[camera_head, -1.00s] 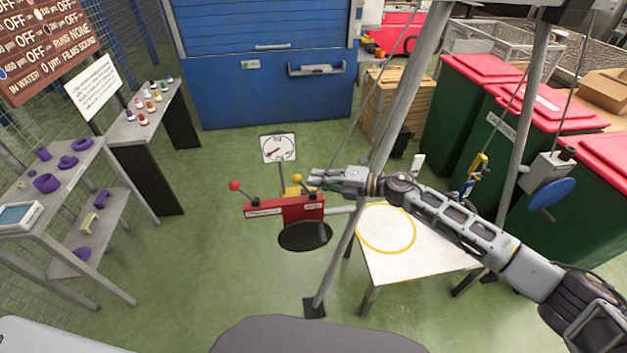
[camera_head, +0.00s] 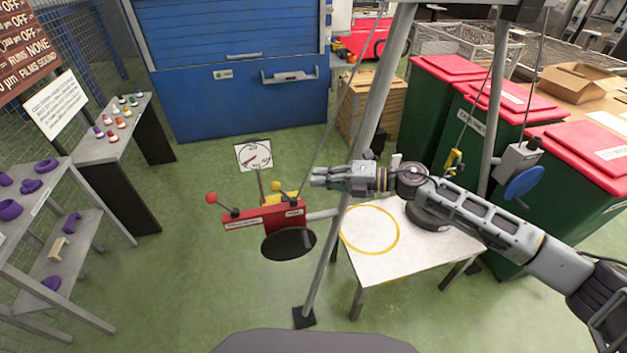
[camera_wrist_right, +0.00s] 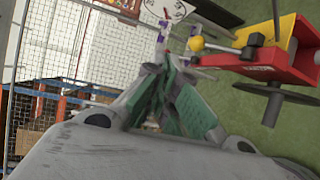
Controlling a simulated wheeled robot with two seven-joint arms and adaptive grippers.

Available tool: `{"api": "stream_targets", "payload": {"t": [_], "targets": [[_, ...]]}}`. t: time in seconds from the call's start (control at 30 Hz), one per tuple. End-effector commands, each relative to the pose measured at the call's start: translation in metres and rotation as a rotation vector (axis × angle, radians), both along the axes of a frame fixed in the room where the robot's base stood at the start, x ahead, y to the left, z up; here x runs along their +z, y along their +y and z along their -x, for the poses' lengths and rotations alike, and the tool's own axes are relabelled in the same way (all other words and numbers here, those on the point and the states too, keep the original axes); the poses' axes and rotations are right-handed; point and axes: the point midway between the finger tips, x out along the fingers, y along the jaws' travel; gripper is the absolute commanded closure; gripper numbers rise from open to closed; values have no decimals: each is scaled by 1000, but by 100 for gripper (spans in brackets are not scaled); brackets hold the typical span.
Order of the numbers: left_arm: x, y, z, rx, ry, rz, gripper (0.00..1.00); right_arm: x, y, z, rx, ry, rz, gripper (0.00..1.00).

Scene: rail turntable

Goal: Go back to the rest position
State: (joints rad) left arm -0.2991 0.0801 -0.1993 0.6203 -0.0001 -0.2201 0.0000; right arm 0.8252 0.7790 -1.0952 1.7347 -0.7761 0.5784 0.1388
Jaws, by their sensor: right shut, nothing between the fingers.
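My right gripper (camera_head: 316,176) is shut and empty, held in the air up and to the right of a red box unit (camera_head: 265,216) with a red-knobbed lever, a yellow part and a dark disc (camera_head: 288,244) below. In the right wrist view my gripper's fingers (camera_wrist_right: 172,48) are close together, with nothing between them. The red unit also shows there at upper right (camera_wrist_right: 285,72), apart from the fingers in the picture. My right arm comes in from the lower right, passing in front of a tripod leg and above a white table (camera_head: 385,270). My left gripper is not in view.
The tripod leg (camera_head: 372,105) stands by the white table, which has a yellow ring and a grey round object (camera_head: 428,215). A hanging unit with a blue wheel (camera_head: 523,181) and green bins with red lids (camera_head: 520,95) are at right. Shelves (camera_head: 75,250) are at left. Green floor is clear between.

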Motion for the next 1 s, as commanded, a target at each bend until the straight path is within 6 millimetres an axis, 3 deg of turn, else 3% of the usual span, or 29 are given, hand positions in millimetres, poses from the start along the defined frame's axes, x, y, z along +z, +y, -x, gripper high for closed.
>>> {"api": "stream_targets", "payload": {"t": [0.8,1.0], "targets": [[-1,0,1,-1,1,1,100,5,-7,2,-1,-9,1,100],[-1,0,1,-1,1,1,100,9,-9,-12,-60,-37,-11,100]]}}
